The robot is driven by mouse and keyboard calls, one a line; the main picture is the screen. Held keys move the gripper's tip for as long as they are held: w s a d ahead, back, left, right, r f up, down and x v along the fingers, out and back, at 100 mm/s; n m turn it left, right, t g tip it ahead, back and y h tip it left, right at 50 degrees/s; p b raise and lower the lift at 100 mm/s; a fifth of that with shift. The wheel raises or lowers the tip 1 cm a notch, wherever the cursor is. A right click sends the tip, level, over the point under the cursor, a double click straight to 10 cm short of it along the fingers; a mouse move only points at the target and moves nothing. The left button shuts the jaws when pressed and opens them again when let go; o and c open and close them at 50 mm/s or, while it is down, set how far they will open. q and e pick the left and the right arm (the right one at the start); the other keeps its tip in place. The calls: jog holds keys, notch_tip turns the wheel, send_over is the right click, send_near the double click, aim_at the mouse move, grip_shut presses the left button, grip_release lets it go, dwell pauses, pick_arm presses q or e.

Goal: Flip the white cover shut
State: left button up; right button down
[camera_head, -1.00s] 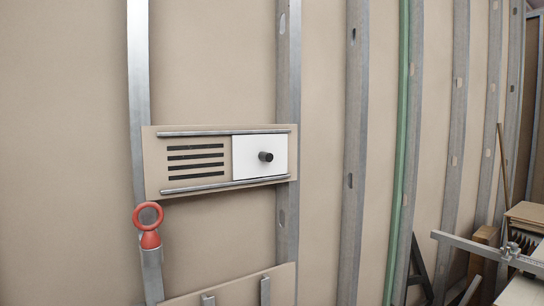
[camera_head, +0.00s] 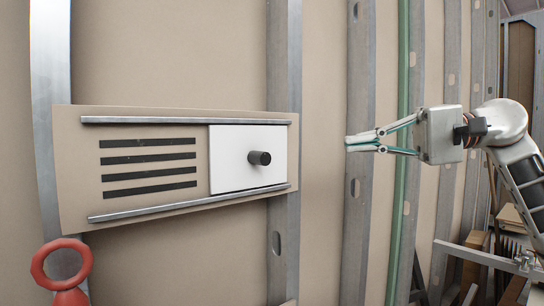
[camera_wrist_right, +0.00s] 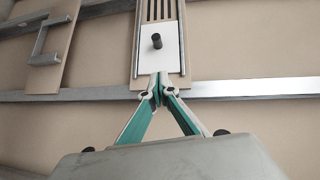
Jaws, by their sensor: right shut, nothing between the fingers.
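The white cover (camera_head: 230,171) is a flat square panel with a dark round knob (camera_head: 260,158). It sits at the right end of a beige board (camera_head: 75,165), between an upper rail (camera_head: 180,120) and a lower rail (camera_head: 180,206). Left of it, several dark slots (camera_head: 148,157) are uncovered. My right gripper (camera_head: 348,144) is shut and empty, right of the board and apart from the knob. In the right wrist view, its closed tips (camera_wrist_right: 158,78) appear just below the white cover (camera_wrist_right: 148,66) and its knob (camera_wrist_right: 157,41). My left gripper is not in view.
Metal studs (camera_head: 281,80) run up the beige wall, with a green pipe (camera_head: 403,60) behind my right arm. A red ring-topped fitting (camera_head: 62,265) is at lower left. A metal bar (camera_head: 480,257) and boards are at lower right. The space before the cover is clear.

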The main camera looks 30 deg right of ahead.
aim_at(259, 158)
jog(key=shift+s+d+r, duration=0.1)
jog(key=shift+s+r, duration=0.05)
jog(key=shift+r, duration=0.1)
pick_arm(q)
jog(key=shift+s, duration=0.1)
